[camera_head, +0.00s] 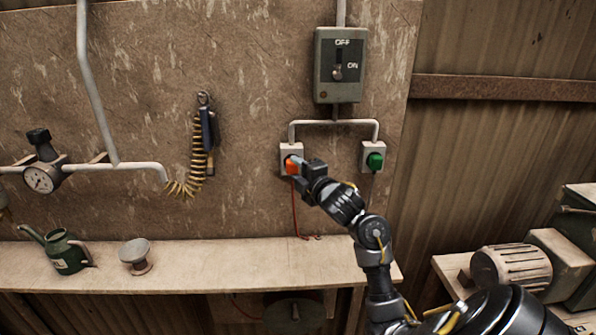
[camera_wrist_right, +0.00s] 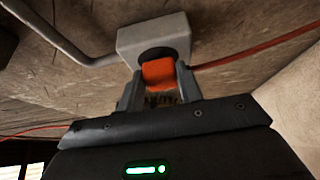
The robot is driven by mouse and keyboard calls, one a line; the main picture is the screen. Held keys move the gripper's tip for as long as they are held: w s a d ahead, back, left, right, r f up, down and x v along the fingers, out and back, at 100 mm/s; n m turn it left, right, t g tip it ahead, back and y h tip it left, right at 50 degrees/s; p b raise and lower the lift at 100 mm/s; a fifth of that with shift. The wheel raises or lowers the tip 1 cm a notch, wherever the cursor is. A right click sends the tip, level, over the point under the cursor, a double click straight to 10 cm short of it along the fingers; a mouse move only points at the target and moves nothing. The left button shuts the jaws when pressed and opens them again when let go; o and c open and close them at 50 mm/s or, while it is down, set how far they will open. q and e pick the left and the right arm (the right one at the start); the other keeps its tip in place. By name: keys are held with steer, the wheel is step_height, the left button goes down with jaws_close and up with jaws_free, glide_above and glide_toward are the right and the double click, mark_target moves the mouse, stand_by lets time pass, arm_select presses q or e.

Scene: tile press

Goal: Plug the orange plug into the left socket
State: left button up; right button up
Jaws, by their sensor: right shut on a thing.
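The orange plug (camera_head: 292,165) is at the front of the left socket (camera_head: 287,150), a pale box on the wall. My right gripper (camera_head: 303,166) is shut on the orange plug. In the right wrist view the orange plug (camera_wrist_right: 158,73) sits between the two fingers (camera_wrist_right: 158,90) and meets the dark round face of the socket box (camera_wrist_right: 155,36). How deep it sits in the socket cannot be told. A red cord runs from the plug down to the bench. My left gripper is not in view.
The right socket (camera_head: 373,156) holds a green plug. A coiled yellow hose (camera_head: 198,150) hangs left. A green watering can (camera_head: 62,250) and a spool (camera_head: 135,256) stand on the bench (camera_head: 220,262).

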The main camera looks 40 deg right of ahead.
steer(key=shift+w+d, duration=0.3)
steer(key=shift+w, duration=0.05)
steer(key=o, duration=1.2)
steer(key=s, duration=0.3)
steer(key=s+a, duration=0.1)
steer(key=s, duration=0.6)
steer(key=shift+s+a+b, duration=0.35)
steer(key=shift+b, duration=0.05)
